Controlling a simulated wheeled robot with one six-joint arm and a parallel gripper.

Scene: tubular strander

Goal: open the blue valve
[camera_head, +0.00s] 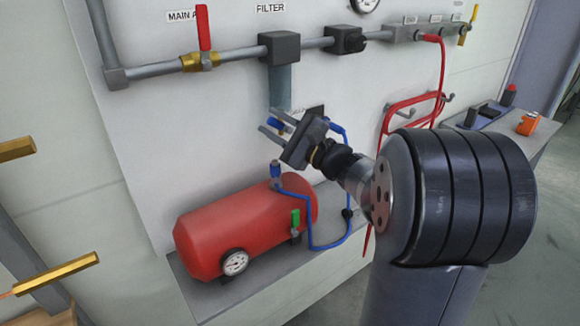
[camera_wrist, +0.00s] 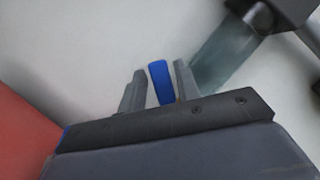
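The blue valve's handle (camera_wrist: 160,82) shows in the wrist view as a short blue bar standing between the fingers of my gripper (camera_wrist: 158,88). A narrow gap shows on each side, so the fingers look apart around the handle and not clamped on it. In the head view my gripper (camera_head: 267,119) is in front of the white panel, above the red tank, with its fingers pointing to the left. A small patch of blue handle (camera_head: 286,117) shows by the fingers. The valve's body is hidden behind my gripper.
A clear filter bowl (camera_head: 279,88) hangs close above my gripper. A red tank (camera_head: 235,228) with a gauge and green lever is below. A blue hose (camera_head: 348,190) loops beside it. A red-handled valve (camera_head: 203,28) is on the upper pipe.

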